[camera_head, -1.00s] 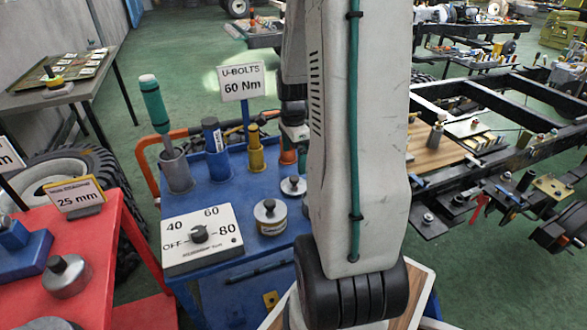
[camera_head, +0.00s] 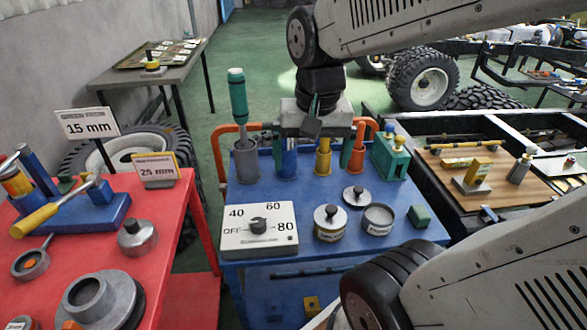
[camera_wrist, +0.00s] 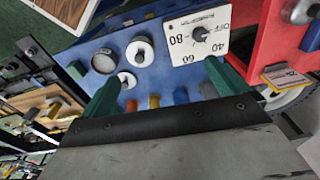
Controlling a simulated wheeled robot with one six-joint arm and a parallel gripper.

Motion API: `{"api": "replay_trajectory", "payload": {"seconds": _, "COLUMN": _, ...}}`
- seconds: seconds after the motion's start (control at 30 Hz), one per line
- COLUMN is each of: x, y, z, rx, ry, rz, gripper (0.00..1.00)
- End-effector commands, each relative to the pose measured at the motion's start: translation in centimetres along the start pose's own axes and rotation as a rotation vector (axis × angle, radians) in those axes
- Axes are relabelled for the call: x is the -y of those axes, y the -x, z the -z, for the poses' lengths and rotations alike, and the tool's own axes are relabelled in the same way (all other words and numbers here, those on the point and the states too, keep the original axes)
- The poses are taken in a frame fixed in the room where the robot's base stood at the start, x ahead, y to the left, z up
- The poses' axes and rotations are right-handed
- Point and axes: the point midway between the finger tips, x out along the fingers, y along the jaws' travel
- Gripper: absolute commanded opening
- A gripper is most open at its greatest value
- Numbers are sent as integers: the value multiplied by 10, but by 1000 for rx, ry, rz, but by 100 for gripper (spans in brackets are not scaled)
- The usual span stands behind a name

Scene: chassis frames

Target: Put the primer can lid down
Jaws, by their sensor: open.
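A round grey lid with a dark knob (camera_head: 356,195) lies on the blue cart top (camera_head: 300,195), just behind an open can (camera_head: 377,219) with a pale label. It also shows in the wrist view (camera_wrist: 127,80). I cannot read the can's label. A second, lidded can (camera_head: 330,223) stands to the left. My gripper (camera_head: 312,124) is above the back of the cart, up and left of the loose lid in the head view and apart from it. In the wrist view its green fingers are spread, with nothing between them (camera_wrist: 163,82).
A dial box (camera_head: 259,230) sits at the cart's front left. A green-handled tool (camera_head: 238,100) stands upright in a grey holder, beside blue, yellow and orange holders along the back. A green block (camera_head: 419,215) lies right of the open can. A red table (camera_head: 175,235) stands left.

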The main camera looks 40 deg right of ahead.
Motion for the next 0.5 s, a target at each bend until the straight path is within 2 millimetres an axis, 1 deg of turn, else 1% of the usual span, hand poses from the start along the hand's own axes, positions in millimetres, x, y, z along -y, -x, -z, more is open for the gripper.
{"api": "replay_trajectory", "payload": {"seconds": 0.03, "x": 5, "y": 7, "z": -17, "rx": -11, "ry": 107, "rz": 8, "gripper": 99}}
{"api": "replay_trajectory", "payload": {"seconds": 0.1, "x": 8, "y": 12, "z": -38, "rx": -16, "ry": 248, "rz": 14, "gripper": 99}}
{"api": "replay_trajectory", "payload": {"seconds": 0.2, "x": 10, "y": 18, "z": -62, "rx": -24, "ry": 412, "rz": 21, "gripper": 99}}
{"api": "replay_trajectory", "payload": {"seconds": 0.33, "x": 9, "y": 20, "z": -80, "rx": -29, "ry": 546, "rz": 26, "gripper": 99}}
{"api": "replay_trajectory", "payload": {"seconds": 0.5, "x": 8, "y": 21, "z": -87, "rx": -28, "ry": 599, "rz": 27, "gripper": 99}}
